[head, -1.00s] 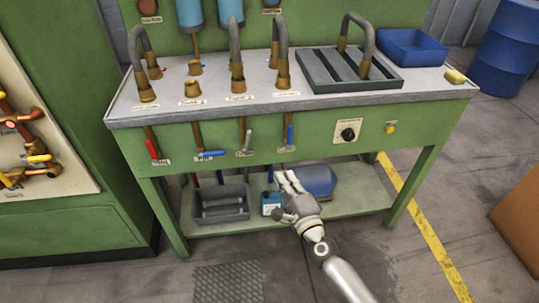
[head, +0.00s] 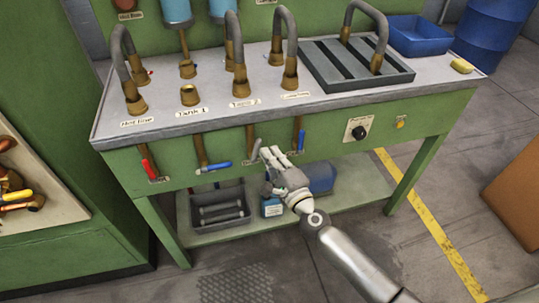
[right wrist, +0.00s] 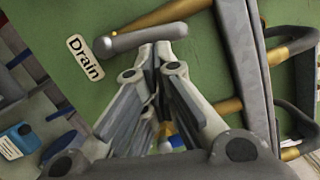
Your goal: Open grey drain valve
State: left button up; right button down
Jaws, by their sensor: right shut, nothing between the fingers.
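The grey drain valve handle (head: 256,150) hangs, slightly tilted, on a brass pipe under the front edge of the bench. In the right wrist view the grey handle (right wrist: 145,39) lies across the top, beside a white "Drain" label (right wrist: 85,57). My right gripper (head: 272,153) is just right of the handle in the head view. In the wrist view its fingertips (right wrist: 156,50) are together and empty, right at the handle's lower edge. I cannot tell whether they touch it. My left gripper is not in view.
A red-handled valve (head: 150,169) and a blue-handled valve (head: 214,167) are to the left; another blue handle (head: 301,138) is close on the right. A grey bin (head: 218,210) and a blue container (head: 322,177) stand on the shelf below.

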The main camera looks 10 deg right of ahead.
pick_arm(q)
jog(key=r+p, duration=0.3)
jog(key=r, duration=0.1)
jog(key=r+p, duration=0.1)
jog(key=p, duration=0.1)
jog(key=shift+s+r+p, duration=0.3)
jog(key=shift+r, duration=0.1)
pick_arm(e)
jog(key=n, duration=0.1)
jog(key=a+r+n, duration=0.1)
jog(key=n, duration=0.1)
jog(key=shift+w+a+r+g, duration=0.15)
jog(key=shift+w+a+g, duration=0.1)
jog(key=shift+w+g, duration=0.05)
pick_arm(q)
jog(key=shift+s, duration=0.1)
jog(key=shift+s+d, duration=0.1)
